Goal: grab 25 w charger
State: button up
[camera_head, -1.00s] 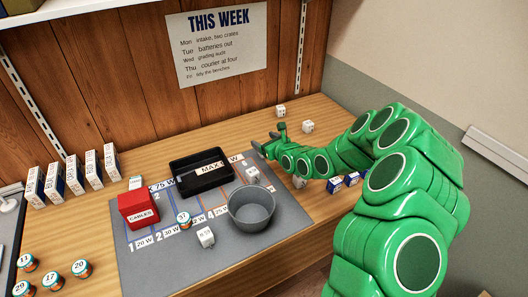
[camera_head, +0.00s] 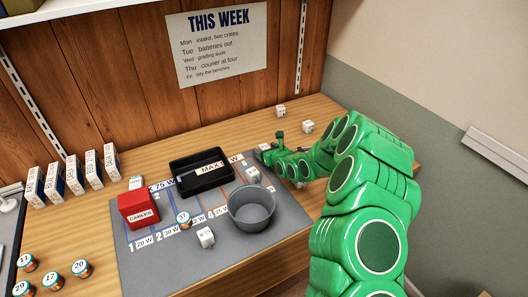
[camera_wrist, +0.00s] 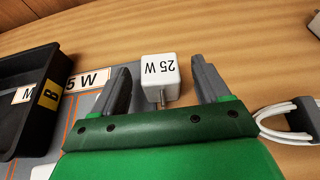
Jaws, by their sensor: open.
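The 25 W charger (camera_wrist: 160,77) is a white cube with its label upside down and a metal prong towards me in the wrist view. My gripper (camera_wrist: 164,82) is open, with one grey finger on each side of the charger and a gap on both sides. In the head view my gripper (camera_head: 264,150) is low over the bench, right of the black tray. I cannot make out the 25 W charger there; my gripper seems to hide it.
The black MAX tray (camera_head: 225,180), grey bin (camera_head: 252,209) and red CABLES box (camera_head: 138,209) stand on the grey mat (camera_head: 150,273). White cubes (camera_head: 281,110) (camera_head: 308,126) lie farther back. A white cable (camera_wrist: 280,122) lies right of my gripper in the wrist view.

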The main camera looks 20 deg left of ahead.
aim_at(264, 146)
jog(key=shift+x, duration=1.75)
jog(key=c, duration=1.1)
jog(key=shift+r, duration=0.1)
jog(key=shift+r, duration=0.55)
notch_tip(264, 146, up, 2)
jog(key=shift+r, duration=0.2)
jog(key=s+d+r, duration=0.2)
jog(key=s+r, duration=0.1)
jog(key=s, duration=0.1)
jog(key=s+d+r, duration=0.2)
jog(key=s+r, duration=0.1)
jog(key=s, duration=0.1)
jog(key=s+d+r, duration=0.2)
jog(key=s+r, duration=0.1)
jog(key=s, duration=0.1)
jog(key=shift+s+d+r, duration=0.15)
jog(key=shift+s+r, duration=0.1)
